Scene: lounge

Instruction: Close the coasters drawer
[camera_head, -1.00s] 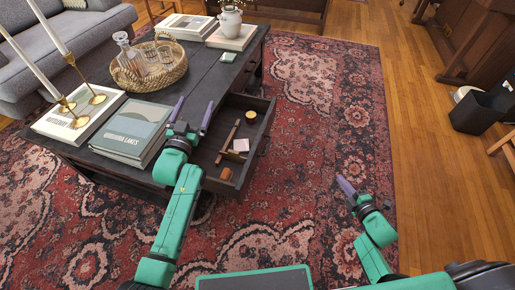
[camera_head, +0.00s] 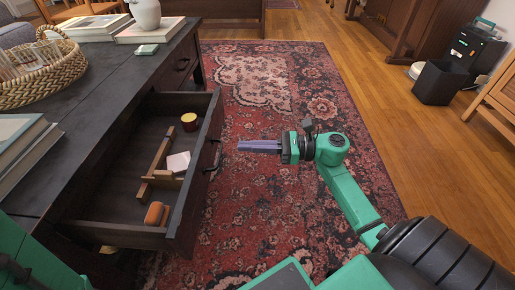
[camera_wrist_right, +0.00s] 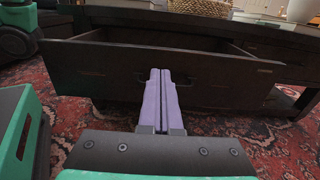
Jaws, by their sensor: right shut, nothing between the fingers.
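The dark wooden drawer (camera_head: 208,165) stands pulled out of the low black table (camera_head: 95,110). It holds an orange item (camera_head: 156,213), a wooden divider piece (camera_head: 160,165), a pale square block (camera_head: 179,162) and a small red-and-yellow cup (camera_head: 189,121). My right gripper (camera_head: 240,146) is shut and empty, to the right of the drawer front, with its fingers pointing at it. In the right wrist view the purple fingers (camera_wrist_right: 160,75) lie together before the drawer front (camera_wrist_right: 220,85); whether they touch it is unclear. My left gripper is out of view; only part of that arm shows at lower left.
A woven basket (camera_head: 40,78), books (camera_head: 20,150) and a white vase (camera_head: 146,12) stand on the tabletop. The patterned rug (camera_head: 285,210) is open around my right arm. A black bin (camera_head: 439,82) stands at the far right.

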